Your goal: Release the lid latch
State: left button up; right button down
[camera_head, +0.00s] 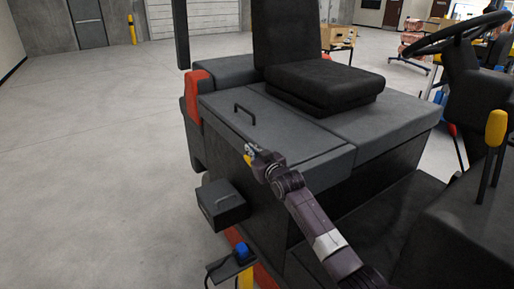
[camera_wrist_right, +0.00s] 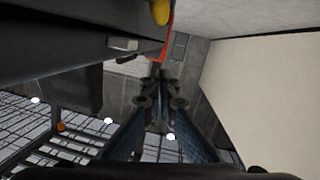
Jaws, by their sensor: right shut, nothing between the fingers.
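The dark grey lid (camera_head: 262,122) with a black bar handle (camera_head: 240,110) lies flat and shut on the vehicle body, beside the seat. A small yellow knob (camera_head: 247,161) shows at the body's side just below the lid edge; it is also at the top of the right wrist view (camera_wrist_right: 160,12). A small light grey block (camera_wrist_right: 122,44) sticks out of the dark side there; I cannot tell if it is the latch. My right gripper (camera_head: 250,150) is shut and empty, close to the knob. In the wrist view its fingertips (camera_wrist_right: 157,74) appear apart from knob and block. My left gripper is out of view.
A black box (camera_head: 222,204) juts from the vehicle's side below the gripper, with a blue-topped post (camera_head: 242,250) lower down. The black seat (camera_head: 310,80) stands behind the lid. The steering wheel (camera_head: 458,32) and a yellow-topped lever (camera_head: 496,128) are at right. Open floor lies left.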

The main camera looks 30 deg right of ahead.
jog(key=s+r+b, duration=0.1)
jog(key=s+r, duration=0.2)
jog(key=s, duration=0.2)
jog(key=shift+s+r, duration=0.15)
jog(key=shift+r, duration=0.2)
jog(key=shift+a+r, duration=0.1)
jog(key=shift+a, duration=0.05)
